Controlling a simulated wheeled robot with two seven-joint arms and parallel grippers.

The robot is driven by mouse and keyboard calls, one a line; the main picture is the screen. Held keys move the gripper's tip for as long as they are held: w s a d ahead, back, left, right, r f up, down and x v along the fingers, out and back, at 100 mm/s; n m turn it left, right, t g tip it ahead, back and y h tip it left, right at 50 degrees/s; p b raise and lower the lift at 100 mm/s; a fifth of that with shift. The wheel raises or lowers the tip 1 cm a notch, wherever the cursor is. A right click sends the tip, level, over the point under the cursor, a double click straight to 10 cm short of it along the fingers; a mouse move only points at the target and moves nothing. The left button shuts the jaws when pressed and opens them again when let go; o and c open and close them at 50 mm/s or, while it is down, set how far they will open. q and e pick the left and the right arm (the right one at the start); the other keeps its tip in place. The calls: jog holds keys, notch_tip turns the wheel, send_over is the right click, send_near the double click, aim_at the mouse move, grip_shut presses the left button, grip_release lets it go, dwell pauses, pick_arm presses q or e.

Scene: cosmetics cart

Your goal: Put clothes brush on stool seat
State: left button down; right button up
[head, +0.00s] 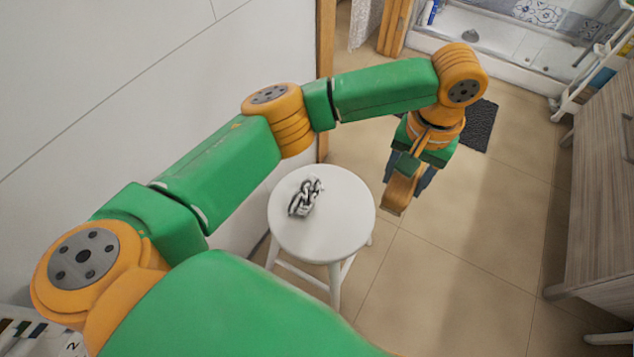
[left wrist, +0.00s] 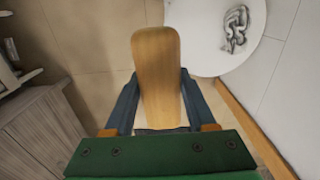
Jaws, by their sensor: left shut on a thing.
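The clothes brush (head: 400,193) shows as a light wooden paddle-like piece pointing down from my left gripper (head: 409,181). The gripper is shut on it and holds it above the floor, to the right of the stool. The brush also fills the middle of the left wrist view (left wrist: 157,70), between two dark fingers. The white round stool seat (head: 340,222) is left of the gripper in the head view. Part of the seat shows at the top right of the left wrist view (left wrist: 207,48). My right gripper is not in view.
A black-and-white knotted ornament (head: 304,199) lies on the stool seat, left of its middle; the right and front parts are bare. A wall (head: 90,80) is left of the stool. A grey wooden cabinet (head: 608,190) stands at the right. A dark mat (head: 481,125) lies behind.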

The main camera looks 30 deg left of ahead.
pick_arm(q)
jog(key=s+d+f+b, duration=0.2)
jog(key=d+f, duration=0.4)
jog(key=f, duration=0.2)
jog(key=b, duration=0.4)
send_over(342, 230)
notch_tip(342, 230, down, 10)
jog(key=shift+f, duration=0.1)
notch_tip(342, 230, down, 3)
jog(key=shift+r+b, duration=0.15)
jog(key=shift+b, duration=0.55)
jog(key=shift+r, duration=0.15)
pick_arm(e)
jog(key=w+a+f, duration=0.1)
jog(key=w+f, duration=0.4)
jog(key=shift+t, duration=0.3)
pick_arm(q)
jog(key=shift+c, duration=1.1)
grip_release()
